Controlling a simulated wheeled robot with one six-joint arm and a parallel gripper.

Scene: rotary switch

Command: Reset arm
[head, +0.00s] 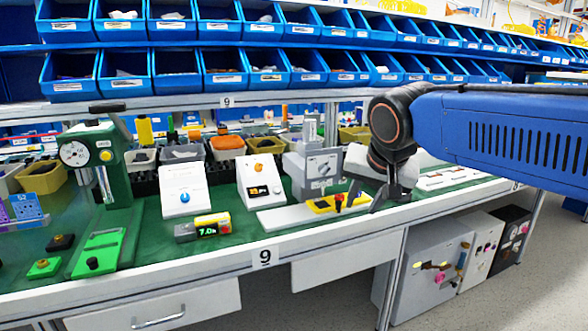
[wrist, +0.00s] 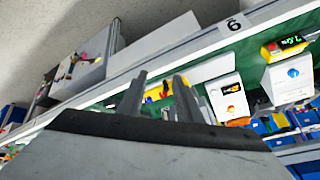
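My gripper (head: 366,202) hangs at the end of the blue arm, above the right part of the green bench top. In the wrist view its two fingers (wrist: 160,80) stand apart with nothing between them, so it is open and empty. A white box with a blue knob (head: 185,193) and a white box with an orange knob (head: 259,178) stand left of the gripper. Both also show in the wrist view, the blue-knob box (wrist: 291,76) and the orange-knob box (wrist: 228,98). A grey box with a dial (head: 318,170) stands just left of my gripper.
A yellow device (head: 325,205) lies near the gripper. A yellow and grey meter (head: 204,228) and a green press (head: 100,170) stand farther left. Blue bins (head: 175,70) line the shelves behind. Cabinets (head: 434,270) stand under the bench on the right. Open floor lies at the right.

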